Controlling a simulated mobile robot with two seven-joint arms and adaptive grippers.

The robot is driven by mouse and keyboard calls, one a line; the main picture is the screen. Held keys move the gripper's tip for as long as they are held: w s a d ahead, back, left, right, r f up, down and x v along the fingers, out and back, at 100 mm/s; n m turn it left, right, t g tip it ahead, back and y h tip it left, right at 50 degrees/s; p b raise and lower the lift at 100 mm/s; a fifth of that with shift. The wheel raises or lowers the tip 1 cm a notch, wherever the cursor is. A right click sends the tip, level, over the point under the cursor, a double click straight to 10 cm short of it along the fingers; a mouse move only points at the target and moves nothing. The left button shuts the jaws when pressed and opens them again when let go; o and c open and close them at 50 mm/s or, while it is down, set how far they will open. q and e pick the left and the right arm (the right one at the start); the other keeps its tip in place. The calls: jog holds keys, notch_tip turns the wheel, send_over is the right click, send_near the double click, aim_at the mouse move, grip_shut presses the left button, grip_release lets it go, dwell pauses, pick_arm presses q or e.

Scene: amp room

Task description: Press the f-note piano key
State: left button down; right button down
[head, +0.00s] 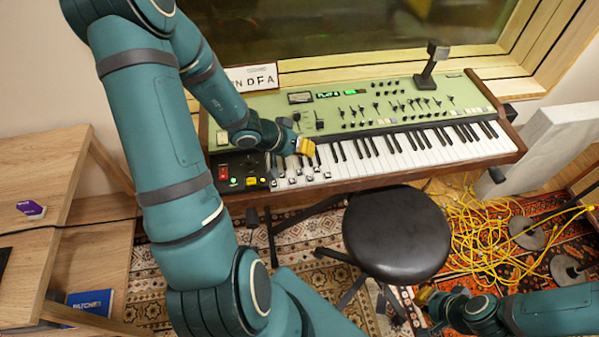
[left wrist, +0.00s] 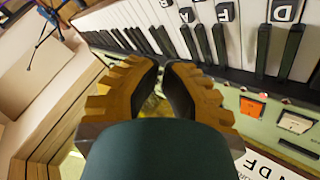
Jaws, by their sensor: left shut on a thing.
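A green keyboard instrument (head: 290,108) with wooden ends stands under the window, its black and white keys (head: 440,147) facing me. Small white letter blocks (head: 292,180) sit on the keys at its left. In the left wrist view, a key block marked F (left wrist: 224,12) lies between blocks marked A (left wrist: 186,15) and D (left wrist: 285,10). My left gripper (head: 306,147) has yellow fingertips at the back of the keys. In the left wrist view (left wrist: 165,67) its fingers are drawn together over the keyboard's edge; what they grip is unclear, perhaps a piano key. My right gripper (head: 426,296) is low right, its jaws unclear.
A black box with lit buttons (head: 242,171) sits at the keyboard's left. A black stool (head: 395,235) stands in front. Yellow cables (head: 490,240) cover the rug at right. A wooden desk (head: 45,165) stands at left. A sign (head: 250,77) stands behind the keyboard.

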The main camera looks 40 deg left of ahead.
pick_arm(q)
jog(key=b, duration=0.2)
send_over(303, 174)
jog(key=f, duration=0.4)
jog(key=shift+w+a+f, duration=0.15)
jog(key=shift+w+f, duration=0.1)
jog(key=shift+f, duration=0.1)
jog(key=shift+f+b, duration=0.65)
jog(key=shift+b, duration=0.5)
jog(key=shift+f, duration=0.15)
jog(key=shift+f, duration=0.25)
jog(key=shift+f, duration=0.8)
dwell(1.1)
jog(key=shift+r, duration=0.15)
jog(key=shift+r+p, duration=0.4)
jog(key=shift+r, duration=0.65)
